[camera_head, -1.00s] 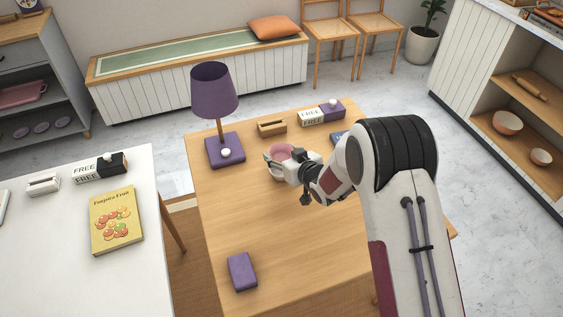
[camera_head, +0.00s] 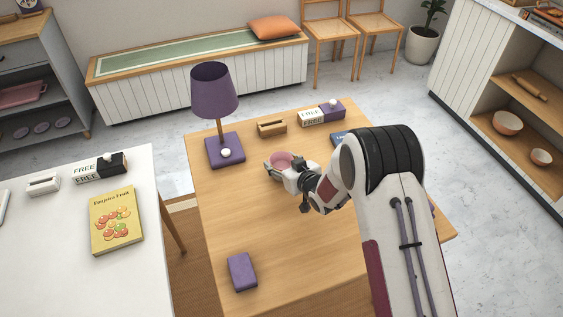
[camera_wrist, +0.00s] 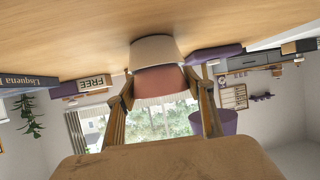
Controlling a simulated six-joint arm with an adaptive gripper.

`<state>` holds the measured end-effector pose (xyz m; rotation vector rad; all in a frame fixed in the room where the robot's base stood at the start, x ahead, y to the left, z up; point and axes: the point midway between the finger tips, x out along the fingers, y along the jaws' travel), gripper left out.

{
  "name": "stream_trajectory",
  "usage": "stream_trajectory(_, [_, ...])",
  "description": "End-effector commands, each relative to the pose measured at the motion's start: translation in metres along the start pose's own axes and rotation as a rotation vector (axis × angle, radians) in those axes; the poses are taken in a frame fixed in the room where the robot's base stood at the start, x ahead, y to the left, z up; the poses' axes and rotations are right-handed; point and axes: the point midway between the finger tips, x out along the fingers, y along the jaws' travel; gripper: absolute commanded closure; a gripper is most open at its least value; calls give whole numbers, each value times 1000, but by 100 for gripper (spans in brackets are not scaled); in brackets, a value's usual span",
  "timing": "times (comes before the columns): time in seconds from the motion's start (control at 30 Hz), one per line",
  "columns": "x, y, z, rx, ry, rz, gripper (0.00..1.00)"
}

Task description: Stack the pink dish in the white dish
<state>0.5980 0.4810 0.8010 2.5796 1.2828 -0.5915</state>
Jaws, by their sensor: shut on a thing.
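The pink dish (camera_head: 281,159) is upright on the table's far half, between the fingers of my gripper. My gripper (camera_wrist: 160,88) is shut on it from the near right side. In the wrist view, which is upside down, the pink dish (camera_wrist: 160,80) shows between the two fingers. The cream-white dish (camera_wrist: 157,49) is directly beneath it, against the table. The pink dish's lower part appears to sit inside the white rim; whether it touches the bottom is hidden. In the head view my gripper covers most of the white dish.
A purple lamp (camera_head: 214,95), a wooden holder (camera_head: 272,127) and a carton (camera_head: 312,116) stand behind on the wooden table (camera_head: 240,215). A purple block (camera_head: 242,271) lies near the front edge. The table's middle is clear. A white table (camera_head: 60,260) stands left.

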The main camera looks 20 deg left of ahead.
Motion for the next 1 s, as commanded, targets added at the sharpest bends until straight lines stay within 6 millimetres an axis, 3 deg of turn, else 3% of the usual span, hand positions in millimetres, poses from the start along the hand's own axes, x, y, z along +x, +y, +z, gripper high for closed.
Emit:
stream_trajectory(0.87, [5, 0, 12, 1, -3, 0, 70])
stream_trajectory(0.9, [5, 0, 13, 1, -4, 0, 45])
stream_trajectory(0.97, [5, 0, 13, 1, -5, 0, 31])
stream_trajectory(1.0, [5, 0, 13, 1, -5, 0, 31])
